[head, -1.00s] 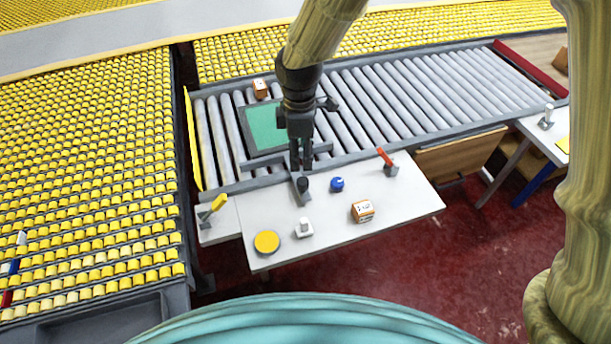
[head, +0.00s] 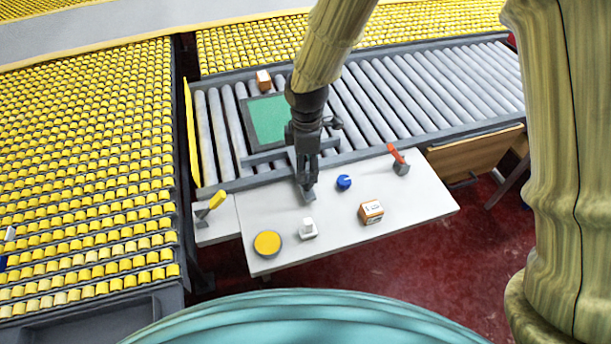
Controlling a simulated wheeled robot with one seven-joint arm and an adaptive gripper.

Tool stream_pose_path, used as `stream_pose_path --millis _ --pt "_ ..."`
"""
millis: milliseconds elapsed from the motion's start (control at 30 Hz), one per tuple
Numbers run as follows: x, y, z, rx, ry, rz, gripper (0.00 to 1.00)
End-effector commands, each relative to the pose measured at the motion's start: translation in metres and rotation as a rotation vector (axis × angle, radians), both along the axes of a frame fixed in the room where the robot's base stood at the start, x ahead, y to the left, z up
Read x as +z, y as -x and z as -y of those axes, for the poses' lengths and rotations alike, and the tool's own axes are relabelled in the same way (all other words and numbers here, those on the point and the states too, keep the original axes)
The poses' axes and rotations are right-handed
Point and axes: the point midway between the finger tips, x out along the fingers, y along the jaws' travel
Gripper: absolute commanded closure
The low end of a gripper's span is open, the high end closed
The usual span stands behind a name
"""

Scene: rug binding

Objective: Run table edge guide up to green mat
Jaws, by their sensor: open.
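The green mat (head: 268,121) lies in a dark frame on the conveyor rollers. The table edge guide (head: 262,158) is a grey bar across the rollers just on the near side of the mat, with a grey foot (head: 308,196) reaching onto the white table. I cannot tell whether the bar touches the mat's frame. My gripper (head: 306,183) points down, open, at the guide's foot. Its fingers hide the dark knob there, so contact is unclear.
On the white table (head: 345,221) are a blue knob (head: 344,182), a red-handled clamp (head: 400,161), a labelled box (head: 371,211), a white block (head: 308,229) and a yellow disc (head: 267,243). A yellow-handled lever (head: 212,204) stands left. A small box (head: 263,79) sits beyond the mat.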

Motion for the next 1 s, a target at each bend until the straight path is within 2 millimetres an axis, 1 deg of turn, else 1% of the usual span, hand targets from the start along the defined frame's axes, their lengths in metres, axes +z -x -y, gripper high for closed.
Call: stream_pose_path --millis 33,200,400,600,867,1000 --pt "-0.007 0.001 0.0 0.001 0.0 -0.002 0.46" --pt "-0.03 0.0 -0.001 0.002 0.001 -0.002 0.46" --pt "-0.048 0.0 -0.003 0.004 0.0 -0.002 0.46" --pt "-0.056 0.0 -0.003 0.004 -0.001 0.001 0.46" --pt "-0.056 0.0 -0.003 0.004 -0.001 0.001 0.46" --pt "-0.056 0.0 -0.003 0.004 -0.001 0.001 0.71"
